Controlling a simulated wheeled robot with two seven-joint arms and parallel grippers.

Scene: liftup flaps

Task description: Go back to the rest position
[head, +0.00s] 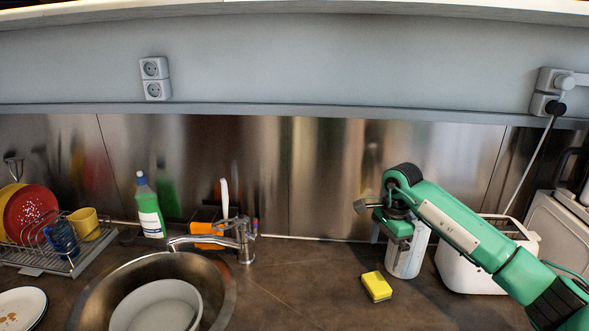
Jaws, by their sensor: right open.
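My right arm comes in from the lower right, green with dark joints. My right gripper (383,222) is at its end, over the back of the counter at right of centre, in front of a white canister (406,258). It is open, with nothing seen between its fingers. The gripper and wrist hide the upper part of the canister; I cannot tell whether they touch it. My left gripper is not in view.
A white toaster (458,262) stands partly behind my right forearm. A yellow sponge (376,286) lies on the counter (300,290). Left are the sink (92,297) with a bowl, a faucet (243,240), a green bottle (150,212) and a dish rack (62,262). A pale edge (300,8) spans the top.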

